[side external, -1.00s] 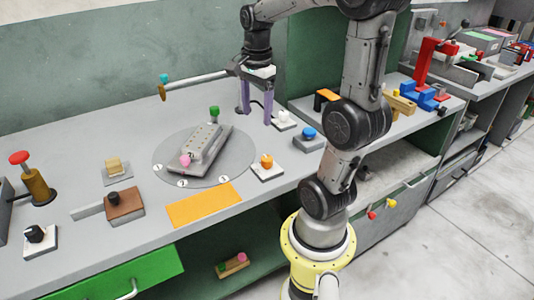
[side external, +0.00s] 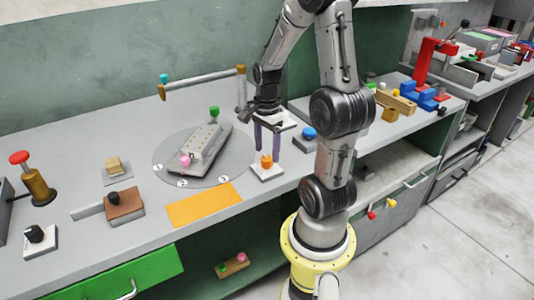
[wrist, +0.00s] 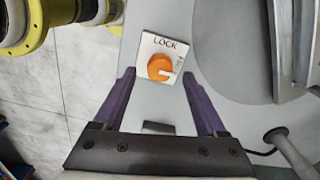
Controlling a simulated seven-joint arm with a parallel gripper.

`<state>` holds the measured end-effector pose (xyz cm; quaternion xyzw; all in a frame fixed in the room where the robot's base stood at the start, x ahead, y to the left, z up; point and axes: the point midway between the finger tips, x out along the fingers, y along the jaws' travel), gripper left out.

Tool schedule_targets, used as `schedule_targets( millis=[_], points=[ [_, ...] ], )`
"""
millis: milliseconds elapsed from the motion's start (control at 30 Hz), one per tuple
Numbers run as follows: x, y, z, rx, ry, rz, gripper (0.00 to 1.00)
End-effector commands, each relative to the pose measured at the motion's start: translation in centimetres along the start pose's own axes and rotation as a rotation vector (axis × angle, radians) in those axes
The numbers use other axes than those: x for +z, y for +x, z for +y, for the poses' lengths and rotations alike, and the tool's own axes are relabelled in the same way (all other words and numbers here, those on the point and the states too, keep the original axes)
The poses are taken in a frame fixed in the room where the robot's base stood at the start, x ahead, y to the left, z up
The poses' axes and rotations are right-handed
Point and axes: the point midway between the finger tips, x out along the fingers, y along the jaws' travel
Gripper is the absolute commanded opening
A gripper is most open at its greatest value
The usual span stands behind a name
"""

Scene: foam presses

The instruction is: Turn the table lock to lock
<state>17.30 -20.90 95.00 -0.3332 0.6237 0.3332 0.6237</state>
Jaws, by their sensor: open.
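The table lock is an orange knob (side external: 267,161) on a white square plate at the right front of the round turntable (side external: 240,172). In the wrist view the knob (wrist: 158,66) has a white pointer aimed right, toward a small side label that I cannot read clearly. The word LOCK is printed on the plate (wrist: 150,46) along its top edge. My gripper (side external: 267,148) is open and points down above the knob. In the wrist view its two purple fingers lie on either side of the knob's line, with nothing between them gripped.
A grey block with a pink knob (side external: 185,160) lies on the turntable, with a green knob (side external: 214,112) behind. A blue button (side external: 308,133) stands close right of my gripper. A raised bar (side external: 205,77) spans the back. An orange mat (side external: 204,205) lies in front.

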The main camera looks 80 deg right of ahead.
Motion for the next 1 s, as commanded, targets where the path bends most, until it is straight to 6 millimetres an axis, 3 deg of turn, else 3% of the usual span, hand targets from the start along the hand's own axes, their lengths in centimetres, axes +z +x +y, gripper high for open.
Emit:
schedule_targets(
  millis=[200, 500, 900, 1000],
  points=[
    [0.0, 1.8, 0.1, 0.002, 0.0, -0.001, 0.74],
    [0.0, 1.9, 0.0, 0.0, 0.0, 0.0, 0.74],
    [0.0, 1.9, 0.0, 0.0, 0.0, 0.0, 0.04],
    [0.0, 1.9, 0.0, 0.0, 0.0, 0.0, 0.0]
  ],
)
